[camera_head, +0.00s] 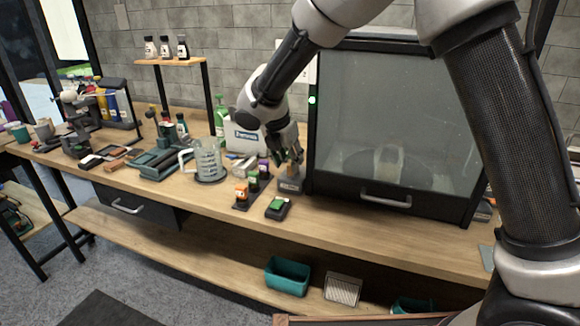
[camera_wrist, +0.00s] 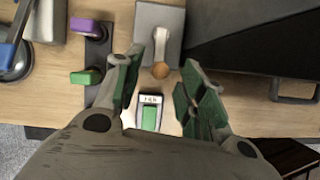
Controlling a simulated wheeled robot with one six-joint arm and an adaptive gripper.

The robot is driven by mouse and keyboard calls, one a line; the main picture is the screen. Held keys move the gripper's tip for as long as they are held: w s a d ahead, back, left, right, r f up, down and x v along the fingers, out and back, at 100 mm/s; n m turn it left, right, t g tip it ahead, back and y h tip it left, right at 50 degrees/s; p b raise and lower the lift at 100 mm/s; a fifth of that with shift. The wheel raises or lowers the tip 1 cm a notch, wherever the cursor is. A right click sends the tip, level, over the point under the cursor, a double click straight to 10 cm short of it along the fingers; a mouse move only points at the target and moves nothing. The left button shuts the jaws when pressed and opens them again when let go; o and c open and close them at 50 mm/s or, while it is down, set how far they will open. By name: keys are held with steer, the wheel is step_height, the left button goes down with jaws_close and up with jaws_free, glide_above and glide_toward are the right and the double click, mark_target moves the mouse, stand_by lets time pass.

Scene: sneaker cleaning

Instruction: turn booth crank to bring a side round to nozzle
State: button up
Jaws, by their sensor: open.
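The spray booth (camera_head: 400,110) stands on the right of the bench, its glass front closed, with a pale, blurred shape (camera_head: 387,160) behind the glass. Its crank is a grey box (camera_head: 290,185) just left of the booth. In the wrist view the crank (camera_wrist: 161,40) has a pale arm ending in a brown knob (camera_wrist: 160,70). My gripper (camera_head: 289,158) is above the crank box. In the wrist view my gripper (camera_wrist: 160,75) is open, one finger on each side of the knob. I cannot tell whether the fingers touch it. The nozzle is not discernible.
A small device with a green top (camera_head: 278,206) sits at the bench edge, before the crank. Orange, green and purple blocks (camera_head: 253,183) and a clear jug (camera_head: 207,158) stand to the left. The booth's door handle (camera_head: 386,200) juts out on the right.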

mark_target(289, 164)
steer(key=shift+x, duration=1.8)
jaws_close()
steer(key=shift+a+m, duration=0.15)
steer(key=shift+m, duration=0.15)
steer(key=m, duration=0.1)
steer(key=w+a+m+h, duration=0.1)
steer(key=m, duration=0.1)
steer(key=shift+a+g, duration=0.15)
steer(key=shift+g, duration=0.25)
steer(key=m, duration=0.2)
steer(key=w+a+m+g+h, duration=0.1)
steer(key=m, duration=0.2)
steer(key=shift+w+a+g, duration=0.1)
steer(key=shift+w+g, duration=0.15)
steer(key=shift+g, duration=0.05)
steer(key=shift+w+m+g, duration=0.6)
steer(key=shift+m+g, duration=0.05)
steer(key=shift+m, duration=0.9)
steer(key=shift+w+m+g, duration=0.6)
steer(key=shift+w+m, duration=0.05)
steer(key=shift+m, duration=0.95)
steer(key=shift+w+m+g, duration=0.6)
steer(key=shift+m+g, duration=0.05)
steer(key=shift+m, duration=0.9)
